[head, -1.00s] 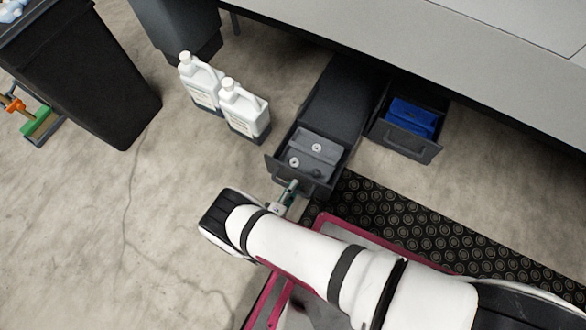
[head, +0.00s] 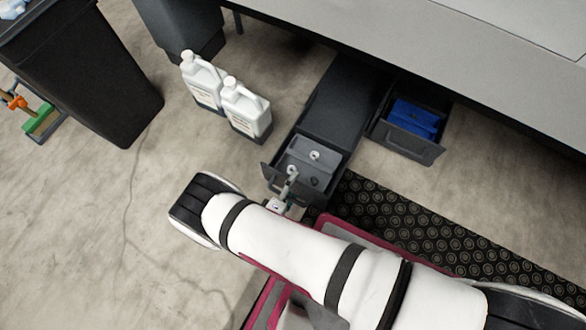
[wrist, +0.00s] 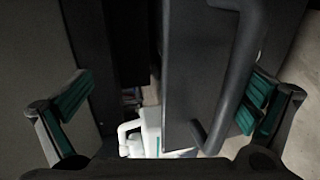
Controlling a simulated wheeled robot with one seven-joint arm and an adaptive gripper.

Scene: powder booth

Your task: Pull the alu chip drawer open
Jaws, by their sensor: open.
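A dark grey drawer (head: 268,172) under the bench stands pulled out in the head view, with grey blocks (head: 314,157) inside. I see no readable label on it. Its front and bar handle (wrist: 243,65) fill the middle of the wrist view. My gripper (head: 286,192) is at the drawer's front, partly hidden by my arm. In the wrist view my gripper (wrist: 160,105) is open, its teal pads wide apart. The handle runs between the pads, close to the right one; I cannot tell whether they touch.
A second drawer (head: 412,148) with blue contents is open to the right. Two white jugs (head: 246,110) stand left of the drawers; part of one shows in the wrist view (wrist: 150,130). A black bin (head: 85,75) is at upper left. A black studded mat (head: 400,225) lies right of my arm.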

